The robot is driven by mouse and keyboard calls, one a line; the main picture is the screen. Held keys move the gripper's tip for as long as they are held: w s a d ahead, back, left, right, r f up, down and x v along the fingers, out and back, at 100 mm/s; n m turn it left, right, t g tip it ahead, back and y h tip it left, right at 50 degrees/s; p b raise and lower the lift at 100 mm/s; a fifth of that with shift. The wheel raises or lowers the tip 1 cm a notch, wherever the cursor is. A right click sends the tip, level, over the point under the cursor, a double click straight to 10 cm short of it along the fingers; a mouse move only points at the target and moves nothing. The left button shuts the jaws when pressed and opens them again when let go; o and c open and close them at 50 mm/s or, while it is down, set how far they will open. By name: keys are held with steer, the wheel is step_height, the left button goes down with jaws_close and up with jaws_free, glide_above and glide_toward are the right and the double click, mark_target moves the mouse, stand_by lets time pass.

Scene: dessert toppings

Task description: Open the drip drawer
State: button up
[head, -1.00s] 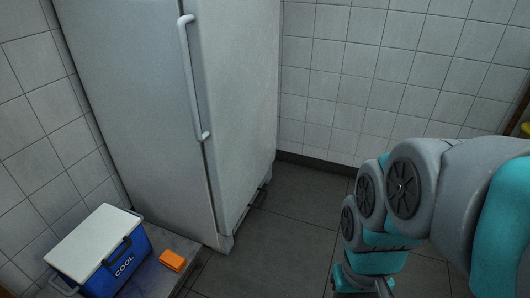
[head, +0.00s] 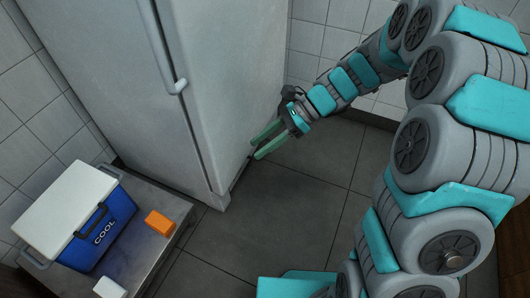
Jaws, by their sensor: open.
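A tall white fridge (head: 235,75) stands against the tiled wall, with a long door handle (head: 165,50) on its front. My gripper (head: 256,149) has its two green fingers apart and empty. In the picture it is beside the lower right side of the fridge, low near the floor, with the fingers pointing left toward the fridge's base. I cannot tell whether the fingertips touch it. I cannot make out a drip drawer clearly; part of the fridge's lower side is behind my gripper.
A blue cooler with a white lid (head: 104,235) stands on a low grey bench (head: 148,262) at left. An orange block (head: 159,223) and a small white item (head: 110,288) lie there too. Dark floor tiles (head: 285,205) are clear in the middle.

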steer(key=w+a+f+m+t+y+b, duration=0.1)
steer(key=w+f+m+t+y+b, duration=0.35)
steer(key=w+f+m, duration=1.05)
steer(key=w+d+f+m+t+b, duration=0.1)
steer(key=w+d+f+m+t, duration=0.2)
steer(key=f, duration=0.4)
steer(key=w+d+f+m, duration=0.1)
steer(key=w+f+m, duration=0.3)
steer(key=f, duration=0.4)
steer(key=w+d+f+m+t+b, duration=0.1)
steer(key=w+d+f+m+t, duration=0.2)
steer(key=f, duration=0.4)
steer(key=shift+g, duration=0.45)
steer(key=x, duration=0.8)
steer(key=shift+w+a+r, duration=0.1)
steer(key=shift+w, duration=0.05)
steer(key=shift+c, duration=0.3)
jaws_close()
